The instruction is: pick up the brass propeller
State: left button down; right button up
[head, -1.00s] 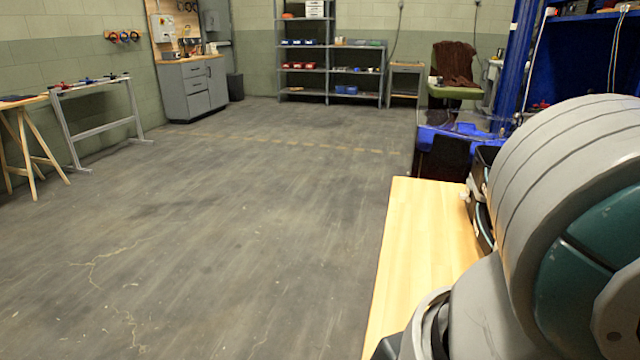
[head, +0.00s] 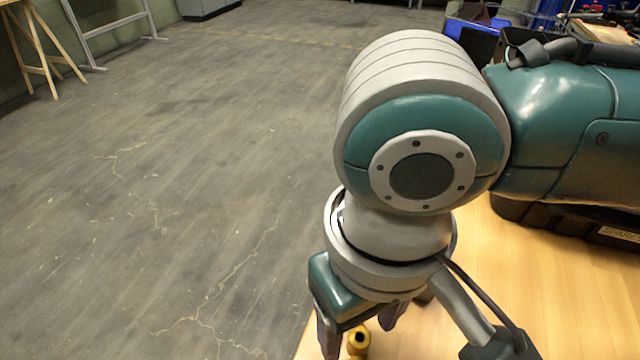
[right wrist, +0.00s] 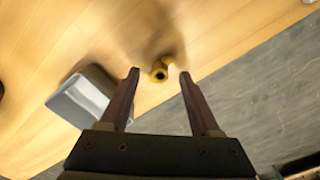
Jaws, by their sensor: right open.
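The brass propeller (head: 358,340) is a small yellow piece low in the head view, near the left edge of the wooden table. It also shows in the right wrist view (right wrist: 159,71), lying on the wood. My right gripper (head: 358,331) is open and points down at it. In the right wrist view the two dark fingertips (right wrist: 160,74) appear on either side of the propeller, with gaps between. I cannot tell the remaining height above it. Part of the propeller is hidden or cut off in the head view. My left gripper is not in view.
A grey tray or box (right wrist: 78,97) lies left of the fingers in the right wrist view. A black case (head: 575,222) stands on the table (head: 500,270) beneath my right arm. The table edge drops to open floor (head: 200,200) at left.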

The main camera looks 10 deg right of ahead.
jog(key=shift+f, duration=0.85)
jog(key=shift+c, duration=0.3)
grip_shut()
